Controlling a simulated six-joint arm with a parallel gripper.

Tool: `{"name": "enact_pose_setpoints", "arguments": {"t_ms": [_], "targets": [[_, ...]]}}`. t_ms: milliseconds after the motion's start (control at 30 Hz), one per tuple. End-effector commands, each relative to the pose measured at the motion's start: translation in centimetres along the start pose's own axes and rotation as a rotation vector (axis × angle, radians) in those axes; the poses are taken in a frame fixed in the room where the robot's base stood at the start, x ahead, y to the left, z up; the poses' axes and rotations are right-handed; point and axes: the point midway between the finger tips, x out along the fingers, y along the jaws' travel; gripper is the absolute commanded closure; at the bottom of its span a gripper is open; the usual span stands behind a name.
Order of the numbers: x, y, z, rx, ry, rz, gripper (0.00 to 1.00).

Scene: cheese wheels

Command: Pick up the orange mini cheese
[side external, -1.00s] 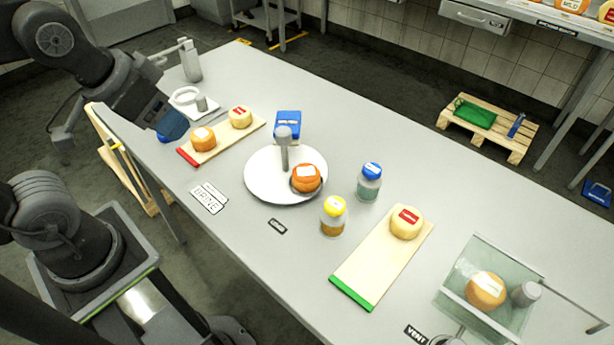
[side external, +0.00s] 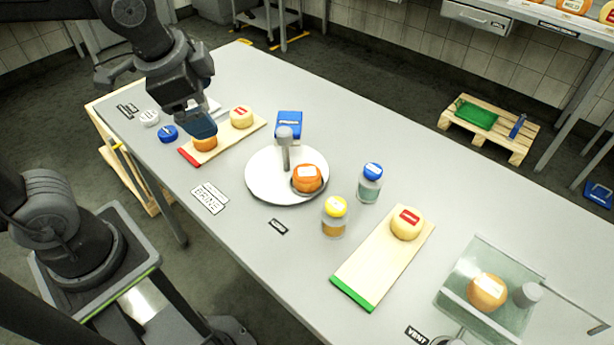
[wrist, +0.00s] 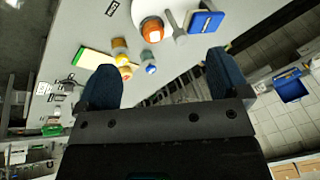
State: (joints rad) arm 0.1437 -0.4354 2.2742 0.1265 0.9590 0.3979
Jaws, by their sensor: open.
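Several orange mini cheeses are in the side view. One (side external: 205,143) sits on the red-ended board (side external: 222,147), partly hidden by my gripper (side external: 201,127). Another (side external: 307,178), with a white label, is on the white round plate (side external: 262,190) and also shows in the wrist view (wrist: 152,29). A third (side external: 487,290) is in a clear tray (side external: 508,325). My gripper is open, with nothing between its blue fingertips in the wrist view (wrist: 164,80). It overlaps the board's cheese in the side view; I cannot tell the gap.
A grey post (side external: 285,150) stands on the plate, with a blue box (side external: 289,124) behind. Yellow-lidded (side external: 334,217) and blue-lidded (side external: 369,184) jars stand right of the plate. A pale cheese (side external: 407,223) is on the green-ended board (side external: 378,265). Another (side external: 241,117) is on the red-ended board.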

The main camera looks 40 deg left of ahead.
Motion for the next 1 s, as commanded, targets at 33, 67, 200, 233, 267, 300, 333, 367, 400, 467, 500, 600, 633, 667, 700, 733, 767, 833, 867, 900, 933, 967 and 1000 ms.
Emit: {"name": "enact_pose_setpoints", "arguments": {"t_ms": [33, 67, 200, 233, 267, 300, 333, 367, 400, 467, 500, 600, 633, 667, 700, 733, 767, 833, 867, 900, 933, 967, 1000], "targets": [[0.8, 0.1, -1.6, 0.146, -0.036, 0.007, 0.07], [1.3, 0.1, -2.5, 0.232, -0.055, 0.01, 0.07], [3.8, 0.7, -6.4, 0.634, -0.141, 0.025, 0.07], [4.5, 0.9, -7.2, 0.721, -0.159, 0.029, 0.07], [5.2, 1.2, -8.0, 0.806, -0.176, 0.034, 0.07], [6.1, 1.6, -9.0, 0.918, -0.2, 0.042, 0.07], [6.8, 2.0, -9.8, 0.996, -0.217, 0.048, 0.07], [7.5, 2.4, -10.4, 1.073, -0.233, 0.053, 0.07], [8.4, 2.9, -11.3, 1.167, -0.252, 0.061, 0.07], [9.6, 3.6, -12.3, 1.292, -0.279, 0.072, 0.07], [10.3, 4.0, -12.8, 1.361, -0.294, 0.078, 0.07], [11.6, 4.9, -13.7, 1.487, -0.322, 0.09, 0.07], [11.8, 5.0, -13.9, 1.511, -0.327, 0.093, 0.07], [12.0, 5.1, -14.0, 1.529, -0.331, 0.095, 0.07], [12.3, 5.2, -14.1, 1.548, -0.336, 0.099, 0.07], [12.6, 5.3, -14.1, 1.555, -0.338, 0.1, 0.07], [12.8, 5.2, -14.1, 1.56, -0.339, 0.1, 0.07], [13.8, 5.1, -13.8, 1.561, -0.342, 0.102, 0.07], [14.3, 5.0, -13.6, 1.561, -0.341, 0.102, 0.07], [15.0, 4.9, -13.3, 1.56, -0.342, 0.103, 0.07], [15.6, 4.8, -13.2, 1.56, -0.341, 0.103, 0.07], [16.2, 4.7, -13.0, 1.56, -0.342, 0.104, 0.07], [17.0, 4.6, -12.8, 1.558, -0.341, 0.103, 0.07]]}}
